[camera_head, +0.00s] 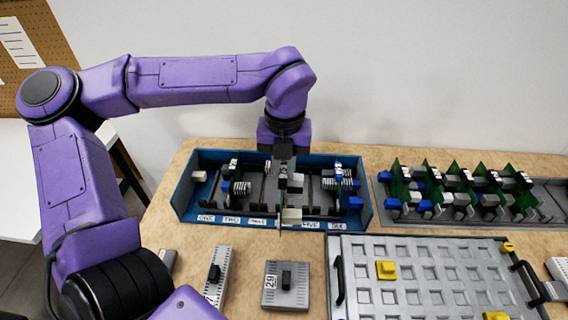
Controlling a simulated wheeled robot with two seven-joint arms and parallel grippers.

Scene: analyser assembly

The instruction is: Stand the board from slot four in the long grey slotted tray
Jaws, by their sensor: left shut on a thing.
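My left gripper (283,155) points down over the blue rack (186,208) and is shut on a board (280,212). The board is upright and seen nearly edge-on, with a thin green edge and pale connectors. It is in front of the rack's middle, between the labels THREE and FIVE, and covers the label between them. Whether its lower edge is clear of the rack, I cannot tell. The long grey slotted tray (553,188) is at the right, with several green boards standing in a row in it. My right gripper is not in view.
Other boards stand in the blue rack on both sides of the held one. In front lie a grey block with a black knob (285,285), a narrow grey module (216,275) and a grey grid panel (420,270) with yellow pieces. Tray slots at the far right look free.

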